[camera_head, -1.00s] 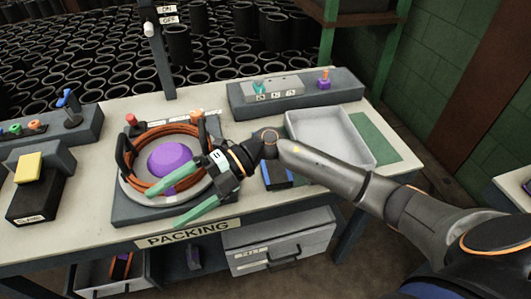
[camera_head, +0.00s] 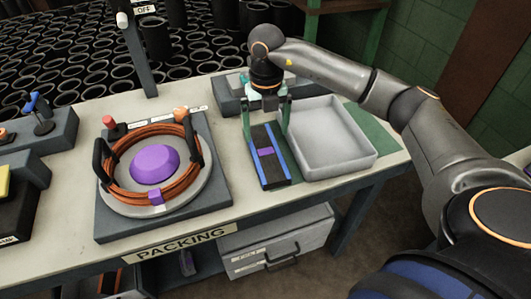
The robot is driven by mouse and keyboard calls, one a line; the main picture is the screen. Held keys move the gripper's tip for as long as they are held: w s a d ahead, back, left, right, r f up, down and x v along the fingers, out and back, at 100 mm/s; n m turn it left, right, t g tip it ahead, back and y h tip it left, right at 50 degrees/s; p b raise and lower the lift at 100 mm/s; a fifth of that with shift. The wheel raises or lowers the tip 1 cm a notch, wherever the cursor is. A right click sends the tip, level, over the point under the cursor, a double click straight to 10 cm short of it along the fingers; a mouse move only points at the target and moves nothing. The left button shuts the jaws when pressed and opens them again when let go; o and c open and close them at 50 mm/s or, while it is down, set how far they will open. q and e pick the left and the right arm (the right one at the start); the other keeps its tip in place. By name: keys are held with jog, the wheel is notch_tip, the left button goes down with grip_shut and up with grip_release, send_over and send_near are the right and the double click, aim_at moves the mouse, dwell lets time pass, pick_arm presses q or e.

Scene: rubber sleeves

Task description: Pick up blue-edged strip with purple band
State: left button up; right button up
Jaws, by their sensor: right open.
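My right gripper (camera_head: 265,120) points down over the strip's far end. Its green fingers are apart, one on each side of the strip; I cannot tell whether they touch it. My left gripper is not in view.
A grey open tray (camera_head: 370,155) stands close on the strip's right, empty. On the left, a round device (camera_head: 205,190) holds an orange coil (camera_head: 190,180) and a purple dome (camera_head: 155,164). A grey control box (camera_head: 228,97) is behind the gripper.

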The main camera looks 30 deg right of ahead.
aim_at(266, 151)
notch_tip(266, 151, down, 6)
jog(key=shift+s+a+f, duration=0.1)
jog(key=shift+a+f, duration=0.05)
jog(key=shift+f, duration=0.1)
jog(key=shift+c, duration=0.2)
jog(key=c, duration=1.1)
